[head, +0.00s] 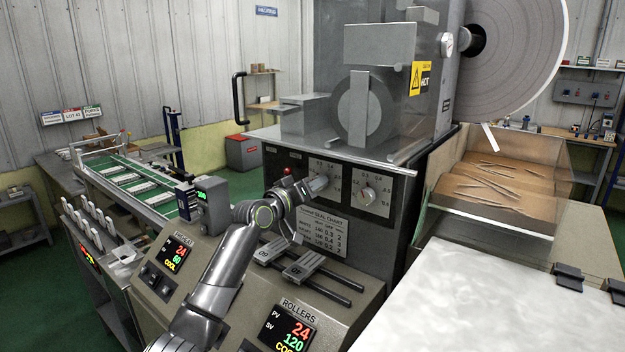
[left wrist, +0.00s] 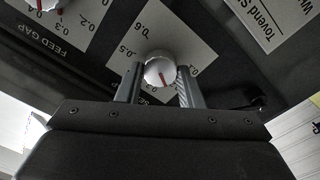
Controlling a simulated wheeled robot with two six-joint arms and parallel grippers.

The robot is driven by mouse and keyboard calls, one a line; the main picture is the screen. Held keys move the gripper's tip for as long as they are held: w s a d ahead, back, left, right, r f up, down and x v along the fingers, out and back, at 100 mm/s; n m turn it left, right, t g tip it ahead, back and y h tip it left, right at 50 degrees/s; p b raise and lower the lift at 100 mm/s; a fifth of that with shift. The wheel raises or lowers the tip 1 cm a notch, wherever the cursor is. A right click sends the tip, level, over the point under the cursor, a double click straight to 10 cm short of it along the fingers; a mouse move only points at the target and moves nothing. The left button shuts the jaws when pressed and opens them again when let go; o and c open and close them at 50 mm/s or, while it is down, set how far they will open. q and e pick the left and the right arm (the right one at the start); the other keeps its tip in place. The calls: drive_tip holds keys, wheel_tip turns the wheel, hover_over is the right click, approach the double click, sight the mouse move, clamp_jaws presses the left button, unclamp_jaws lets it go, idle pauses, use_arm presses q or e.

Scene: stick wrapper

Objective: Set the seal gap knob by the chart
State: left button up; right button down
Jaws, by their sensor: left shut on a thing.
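Two round knobs sit on the dark panel of the grey machine. My left gripper (head: 306,190) is shut on the left, light-coloured knob (left wrist: 160,70), one finger on each side. Its red pointer mark faces down in the left wrist view, and my gripper hides part of its dial scale. The other knob (head: 369,194) is free; it also shows in the left wrist view (left wrist: 44,4), beside the words FEED GAP. The white seal chart (head: 324,231) is fixed below the knobs, with several rows of small figures that are hard to read. My right gripper is out of view.
A sloped console with displays (head: 287,330) and two sliding clamps (head: 304,267) lies below the panel. A clear-sided bin (head: 500,190) and a pale table (head: 470,300) stand at the right. A green conveyor (head: 140,186) runs at the left.

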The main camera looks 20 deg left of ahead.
use_arm(q)
drive_tip(key=shift+n+p, duration=0.3)
drive_tip(key=shift+n, duration=0.3)
drive_tip(key=shift+f, duration=0.1)
drive_tip(key=o, duration=1)
drive_tip(key=b+v, duration=0.4)
drive_tip(key=v, duration=1.3)
drive_tip(key=shift+s, duration=0.25)
